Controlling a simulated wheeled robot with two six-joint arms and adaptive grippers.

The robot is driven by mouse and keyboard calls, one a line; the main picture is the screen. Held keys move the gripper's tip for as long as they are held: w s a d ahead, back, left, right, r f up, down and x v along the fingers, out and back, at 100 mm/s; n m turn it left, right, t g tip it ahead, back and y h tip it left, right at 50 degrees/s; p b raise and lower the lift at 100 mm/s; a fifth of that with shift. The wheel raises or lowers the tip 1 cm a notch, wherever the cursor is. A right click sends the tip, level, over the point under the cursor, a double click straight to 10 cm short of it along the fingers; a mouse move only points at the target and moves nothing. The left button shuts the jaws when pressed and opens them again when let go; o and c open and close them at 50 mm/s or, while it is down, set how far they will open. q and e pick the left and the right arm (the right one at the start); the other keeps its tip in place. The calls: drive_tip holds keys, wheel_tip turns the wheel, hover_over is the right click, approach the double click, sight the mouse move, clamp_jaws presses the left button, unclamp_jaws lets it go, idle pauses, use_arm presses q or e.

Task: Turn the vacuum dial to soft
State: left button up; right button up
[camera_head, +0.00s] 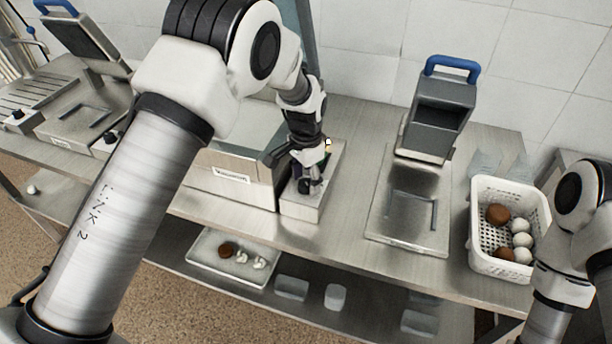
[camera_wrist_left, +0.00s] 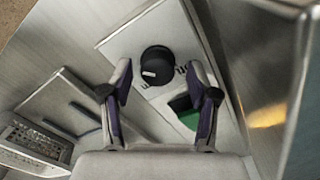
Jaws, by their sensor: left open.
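The dial (camera_wrist_left: 157,62) is a round black knob with a white mark, on a light steel control panel (camera_wrist_left: 125,35). In the head view this panel (camera_head: 300,207) is a narrow box beside a larger labelled steel housing (camera_head: 222,190). My left gripper (camera_wrist_left: 162,88) is open and empty. It points down over the panel, its two fingers apart on either side of the dial in the wrist view; I cannot tell whether they touch it. The dial's lettering is partly hidden by a finger. A green switch (camera_wrist_left: 187,113) lies near the right finger. My right gripper is out of view.
A steel plate with a blue-handled grey press (camera_head: 440,115) stands to the right. A white perforated basket (camera_head: 500,262) holds brown and white balls. A tray (camera_head: 215,270) with small items sits on the lower shelf. My right arm is at the right edge.

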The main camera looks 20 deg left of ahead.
use_arm(q)
drive_tip(key=shift+s+r, duration=0.35)
drive_tip(key=shift+s, duration=0.05)
drive_tip(key=c, duration=0.6)
clamp_jaws()
drive_tip(key=shift+w, duration=0.1)
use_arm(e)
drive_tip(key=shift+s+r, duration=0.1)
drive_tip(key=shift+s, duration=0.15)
